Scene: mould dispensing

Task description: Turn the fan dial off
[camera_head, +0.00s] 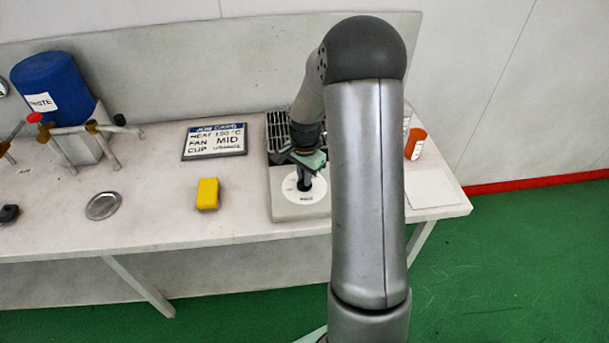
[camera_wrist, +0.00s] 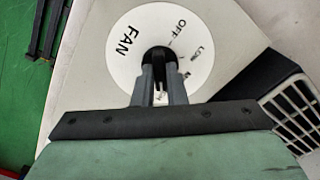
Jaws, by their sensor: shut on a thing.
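The fan dial is a black knob (camera_wrist: 157,56) on a round white plate (camera_wrist: 125,75) marked FAN, OFF and further settings. My gripper (camera_wrist: 160,92) is shut on the knob, its two grey fingers closed around it in the wrist view. The fingers hide part of the knob and some of the markings, so the exact setting is hard to tell. In the head view the plate (camera_head: 313,194) sits on top of a grey fan unit (camera_head: 285,213), with my gripper (camera_head: 304,184) pointing down at it.
A yellow block (camera_head: 207,194), a metal dish (camera_head: 103,205) and a blue container (camera_head: 52,85) stand to the left.

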